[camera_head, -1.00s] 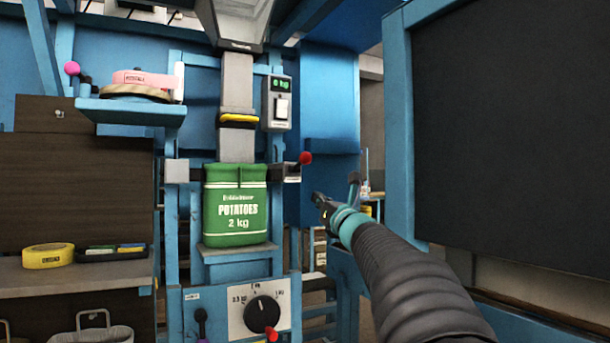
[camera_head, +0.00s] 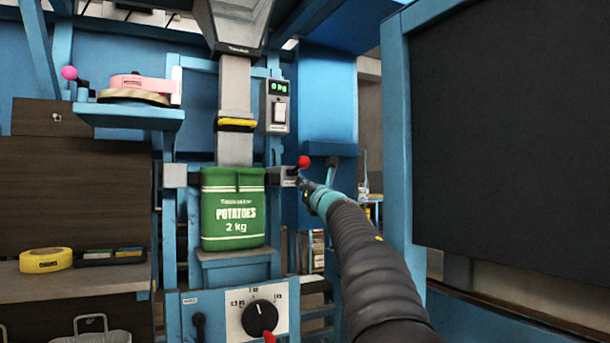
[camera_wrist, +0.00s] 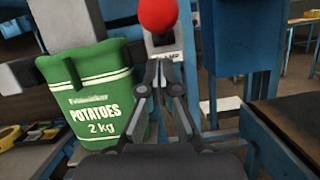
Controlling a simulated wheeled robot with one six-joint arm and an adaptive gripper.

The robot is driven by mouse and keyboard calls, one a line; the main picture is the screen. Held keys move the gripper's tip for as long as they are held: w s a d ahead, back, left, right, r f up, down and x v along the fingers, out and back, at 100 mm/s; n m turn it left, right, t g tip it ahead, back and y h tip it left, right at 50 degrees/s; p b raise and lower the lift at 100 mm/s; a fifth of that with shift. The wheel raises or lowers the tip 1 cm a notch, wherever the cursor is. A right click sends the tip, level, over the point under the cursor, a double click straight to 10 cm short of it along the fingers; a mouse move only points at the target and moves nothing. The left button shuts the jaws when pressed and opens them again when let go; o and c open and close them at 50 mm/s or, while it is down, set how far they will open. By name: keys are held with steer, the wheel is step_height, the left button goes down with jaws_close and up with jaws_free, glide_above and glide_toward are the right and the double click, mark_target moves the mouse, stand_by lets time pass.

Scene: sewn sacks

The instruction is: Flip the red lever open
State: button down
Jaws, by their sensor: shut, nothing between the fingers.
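The red lever is a red ball knob (camera_head: 303,161) on a short dark stem, at a grey clamp block right of the green potato sack (camera_head: 235,210). In the wrist view the red knob (camera_wrist: 158,14) is large at the top, just beyond my fingertips. My gripper (camera_head: 301,183) is shut and empty, just below the knob in the head view. In the wrist view my gripper (camera_wrist: 158,64) has its fingertips together in front of the label plate under the knob. I cannot tell whether the fingertips touch the lever. The sack hangs upright under the grey spout.
A display box (camera_head: 277,105) with a switch is above the lever. A blue post (camera_wrist: 240,50) stands close on the right. Yellow tape (camera_head: 46,258) lies on the left shelf.

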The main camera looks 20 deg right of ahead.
steer(key=shift+d+r+p, duration=0.2)
steer(key=shift+r+p, duration=0.25)
steer(key=shift+r, duration=0.6)
steer(key=shift+r, duration=0.1)
